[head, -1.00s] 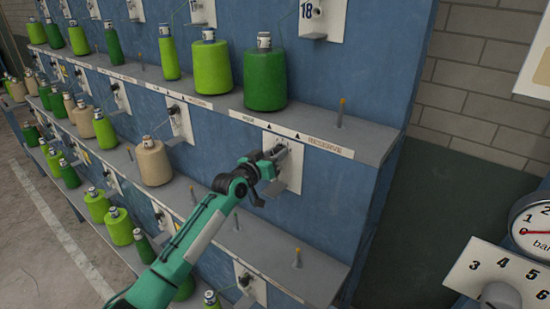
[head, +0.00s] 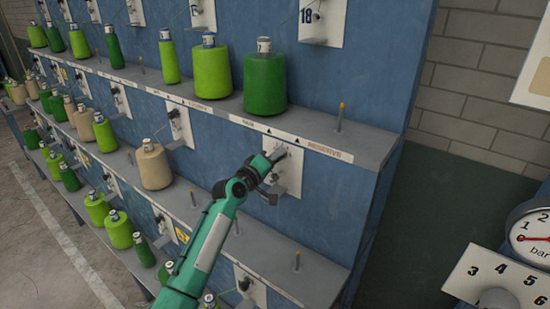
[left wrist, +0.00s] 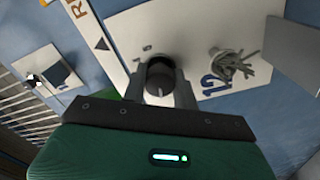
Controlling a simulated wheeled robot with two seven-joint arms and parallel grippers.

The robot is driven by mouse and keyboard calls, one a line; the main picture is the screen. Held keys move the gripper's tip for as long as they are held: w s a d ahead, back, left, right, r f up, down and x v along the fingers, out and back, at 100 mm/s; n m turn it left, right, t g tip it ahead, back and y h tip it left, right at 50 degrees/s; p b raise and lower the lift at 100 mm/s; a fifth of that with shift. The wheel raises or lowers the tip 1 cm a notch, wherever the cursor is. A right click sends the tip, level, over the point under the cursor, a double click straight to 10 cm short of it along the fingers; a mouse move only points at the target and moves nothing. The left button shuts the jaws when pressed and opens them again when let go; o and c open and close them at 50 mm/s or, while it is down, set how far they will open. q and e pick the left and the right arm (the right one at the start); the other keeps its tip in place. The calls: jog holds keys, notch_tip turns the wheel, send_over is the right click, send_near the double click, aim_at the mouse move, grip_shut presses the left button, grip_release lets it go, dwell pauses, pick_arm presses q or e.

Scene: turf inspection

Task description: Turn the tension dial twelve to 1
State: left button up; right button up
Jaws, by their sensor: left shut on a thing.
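The tension dial twelve (left wrist: 159,76) is a dark round knob on a white plate (left wrist: 190,28) with a blue 12 in the left wrist view. My left gripper (left wrist: 161,84) is shut on the dial, one finger at each side of it. In the head view my left gripper (head: 273,158) reaches this plate (head: 292,170) under the middle shelf, and hides the dial. Small marks show on the plate beside the dial, but I cannot tell which number the dial points to. My right gripper is not in view.
A hook-like grey metal part (left wrist: 232,65) sits on the plate beside the dial. Shelves hold green spools (head: 264,82) and a beige spool (head: 153,166). A bare peg (head: 340,116) stands on the shelf above. A gauge (head: 530,235) and numbered panel (head: 500,275) are at lower right.

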pick_arm(q)
jog(key=shift+n, duration=0.5)
jog(key=o, duration=1)
jog(key=shift+b+v, duration=2)
jog(key=shift+v, duration=4.95)
